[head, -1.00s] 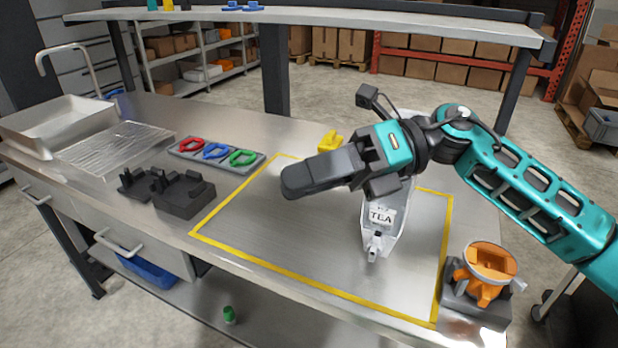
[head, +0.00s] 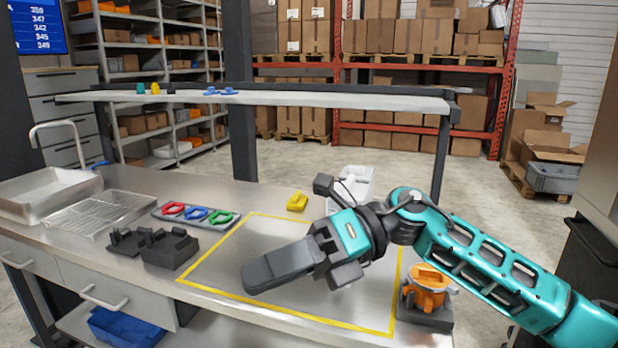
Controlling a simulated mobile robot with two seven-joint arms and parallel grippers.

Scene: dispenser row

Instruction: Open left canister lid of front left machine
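A white dispenser (head: 357,181) stands at the back of the steel table, behind my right arm. Only its pale upper part shows; its front and any label are hidden by my arm, and I cannot make out a left canister lid. My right gripper (head: 268,272) is in front of it, over the yellow-taped area, with its dark fingers pointing left. The fingers overlap from this side, so I cannot tell whether they are apart. Nothing visible hangs from them. My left gripper is not in view.
An orange part sits on a dark stand (head: 425,318) at right. A yellow piece (head: 297,202) lies behind the tape. A grey tray (head: 160,219) holds red, blue and green rings, near black holders (head: 170,250) and a sink (head: 45,192). A shelf (head: 290,100) spans the back.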

